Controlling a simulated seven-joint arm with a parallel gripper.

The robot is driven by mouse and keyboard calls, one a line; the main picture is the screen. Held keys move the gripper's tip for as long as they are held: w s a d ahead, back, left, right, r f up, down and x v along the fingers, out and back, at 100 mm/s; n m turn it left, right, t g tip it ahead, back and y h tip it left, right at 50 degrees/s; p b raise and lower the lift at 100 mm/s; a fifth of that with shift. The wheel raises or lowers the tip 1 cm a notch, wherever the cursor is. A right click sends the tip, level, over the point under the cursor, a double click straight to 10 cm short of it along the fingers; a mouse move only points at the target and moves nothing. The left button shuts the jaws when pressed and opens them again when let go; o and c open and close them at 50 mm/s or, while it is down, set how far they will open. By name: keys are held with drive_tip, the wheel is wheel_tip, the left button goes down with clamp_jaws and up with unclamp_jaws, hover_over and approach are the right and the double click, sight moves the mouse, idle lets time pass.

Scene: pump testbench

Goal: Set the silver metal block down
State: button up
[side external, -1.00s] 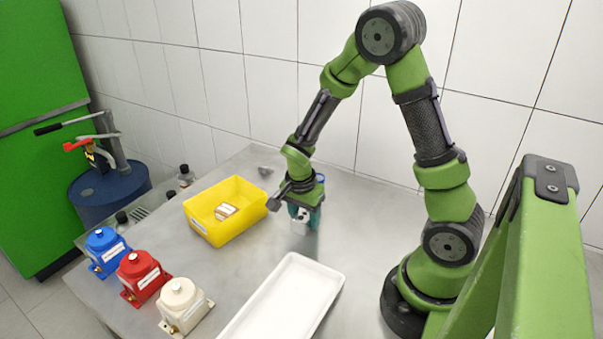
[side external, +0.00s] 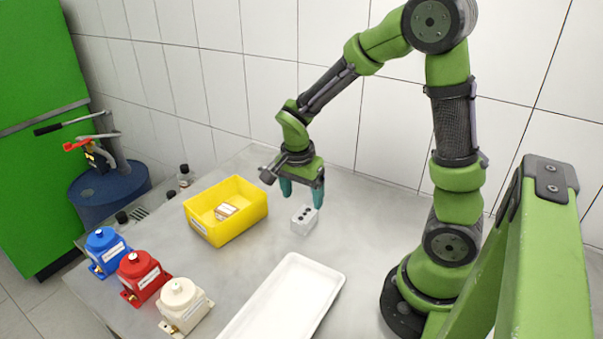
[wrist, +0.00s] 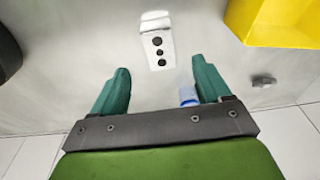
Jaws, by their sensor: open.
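The silver metal block (side external: 304,220) stands on the grey table, between the yellow bin and my arm's base. Dark round holes show on its face in the wrist view (wrist: 158,50). My gripper (side external: 302,198) is above the block, its teal fingers apart and empty. In the wrist view my gripper (wrist: 160,78) shows both fingertips apart, with the block beyond them and not touched by either.
A yellow bin (side external: 240,228) holding a small boxed item (side external: 226,210) is left of the block. A white tray (side external: 287,295) lies in front. Blue (side external: 105,250), red (side external: 142,275) and cream (side external: 184,303) pumps line the left edge. A blue item (wrist: 188,96) shows by a finger in the wrist view.

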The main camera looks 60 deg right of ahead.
sight(301, 219)
drive_tip(key=s+a+r+n+t+y, duration=0.2)
drive_tip(key=s+a+r+n+t, duration=0.1)
drive_tip(key=r+n, duration=0.4)
drive_tip(key=s+a+r+n+t+y, duration=0.1)
drive_tip(key=s+a+r+n+t, duration=0.3)
drive_tip(key=a+r+n, duration=0.3)
wheel_tip(301, 219, up, 2)
drive_tip(key=shift+s+a+r+y, duration=0.1)
drive_tip(key=shift+s+a+y, duration=0.3)
drive_tip(key=shift+s, duration=0.35)
